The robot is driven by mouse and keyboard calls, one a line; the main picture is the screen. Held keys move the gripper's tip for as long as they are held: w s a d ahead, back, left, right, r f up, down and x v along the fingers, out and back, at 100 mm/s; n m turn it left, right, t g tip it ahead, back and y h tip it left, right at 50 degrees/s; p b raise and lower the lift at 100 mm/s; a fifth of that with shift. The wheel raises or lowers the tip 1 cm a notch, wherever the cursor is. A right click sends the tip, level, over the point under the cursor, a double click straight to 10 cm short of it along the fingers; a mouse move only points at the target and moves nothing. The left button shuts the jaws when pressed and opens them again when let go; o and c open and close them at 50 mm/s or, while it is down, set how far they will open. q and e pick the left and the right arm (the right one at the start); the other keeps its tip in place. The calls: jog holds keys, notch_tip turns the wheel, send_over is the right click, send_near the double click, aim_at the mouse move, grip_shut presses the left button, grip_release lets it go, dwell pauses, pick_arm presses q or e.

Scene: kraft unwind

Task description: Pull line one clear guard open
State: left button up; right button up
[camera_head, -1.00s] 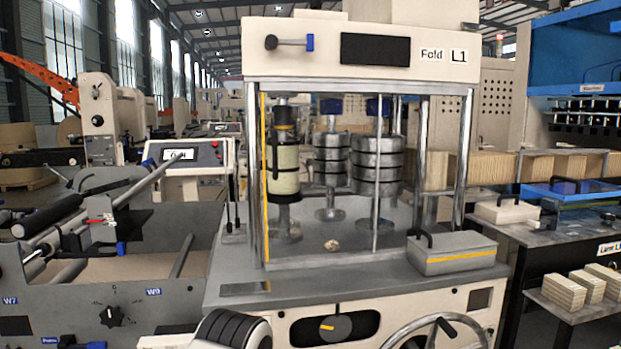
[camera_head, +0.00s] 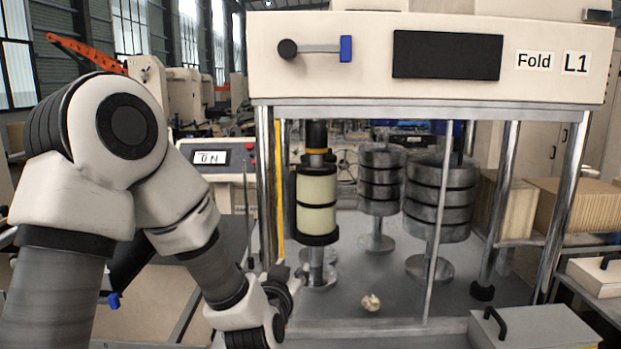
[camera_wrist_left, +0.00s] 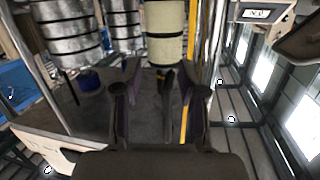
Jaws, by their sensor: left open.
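The line one machine, labelled Fold L1 (camera_head: 575,63), fills the head view. Its clear guard is see-through and hard to make out; a yellow upright strip (camera_head: 281,190) runs at its left side, and also shows in the left wrist view (camera_wrist_left: 186,122). My left gripper (camera_head: 283,280) is low by the strip's lower end, at the machine's front left. In the wrist view my left fingers (camera_wrist_left: 160,95) are apart, with a thin dark upright piece between them in the picture; contact cannot be told. My right gripper is out of view.
Behind the guard stand a cream roll (camera_head: 317,203) and stacked metal discs (camera_head: 440,200). A crumpled scrap (camera_head: 371,302) lies on the bed. A grey box with a black handle (camera_head: 535,328) stands at lower right. A lever with a blue end (camera_head: 346,48) is on the top panel.

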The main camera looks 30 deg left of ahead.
pick_arm(q)
jog(key=shift+n+t, duration=0.3)
jog(key=shift+t, duration=0.2)
jog(key=r, duration=0.7)
jog(key=shift+s+a+r+p, duration=0.15)
jog(key=shift+a+r+p, duration=0.1)
jog(key=shift+r+p, duration=0.15)
jog(key=t, duration=0.1)
send_near(292, 208)
jog(key=w+r, duration=0.1)
jog(key=w, duration=0.2)
jog(key=shift+y, duration=0.3)
jog(key=p+x, duration=0.1)
jog(key=x, duration=0.1)
jog(key=f+p+x, duration=0.1)
jog(key=x, duration=0.2)
jog(key=p+x, duration=0.1)
jog(key=x, duration=0.2)
jog(key=shift+a+f, duration=0.15)
jog(key=shift+a, duration=0.3)
jog(key=shift+s, duration=0.35)
jog(key=shift+w, duration=0.25)
grip_shut()
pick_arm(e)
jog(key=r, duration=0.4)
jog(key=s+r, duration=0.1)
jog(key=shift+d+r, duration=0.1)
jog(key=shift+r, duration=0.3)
